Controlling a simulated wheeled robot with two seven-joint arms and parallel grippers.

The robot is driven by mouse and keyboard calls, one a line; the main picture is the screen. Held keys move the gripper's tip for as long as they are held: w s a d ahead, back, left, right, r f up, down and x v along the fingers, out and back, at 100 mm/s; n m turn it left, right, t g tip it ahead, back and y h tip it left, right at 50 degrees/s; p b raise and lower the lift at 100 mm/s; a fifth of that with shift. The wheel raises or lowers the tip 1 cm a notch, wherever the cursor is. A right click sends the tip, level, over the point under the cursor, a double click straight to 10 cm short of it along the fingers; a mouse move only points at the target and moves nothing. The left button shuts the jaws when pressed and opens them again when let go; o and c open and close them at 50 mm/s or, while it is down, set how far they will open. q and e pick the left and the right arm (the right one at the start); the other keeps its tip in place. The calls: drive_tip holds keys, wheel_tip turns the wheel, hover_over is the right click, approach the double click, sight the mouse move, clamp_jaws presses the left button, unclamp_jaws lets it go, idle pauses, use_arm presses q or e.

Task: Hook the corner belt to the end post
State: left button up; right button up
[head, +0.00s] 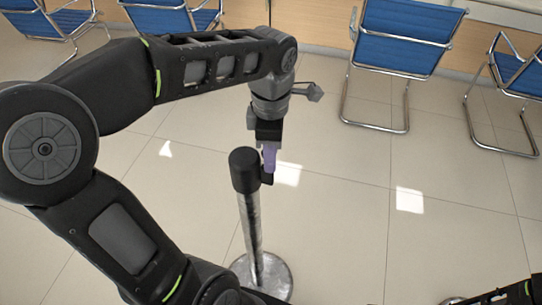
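The end post (251,220) stands upright, with a black cylindrical head, a silver pole and a round silver base. My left gripper (269,146) points down just right of and beyond the post head. A short purple piece of the corner belt (270,158) shows at its fingertips, and the fingers look shut on it. A small dark part sits below the purple piece, close against the right side of the post head; I cannot tell whether the two are joined. The rest of the belt does not show. My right gripper is not in view.
Blue chairs with chrome legs stand at the back, at the top left, the upper right (405,38) and the right edge. My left arm covers much of the left side.

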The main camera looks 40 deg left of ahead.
use_arm(q)
drive_tip(key=shift+f, duration=0.8)
clamp_jaws()
idle(0.9)
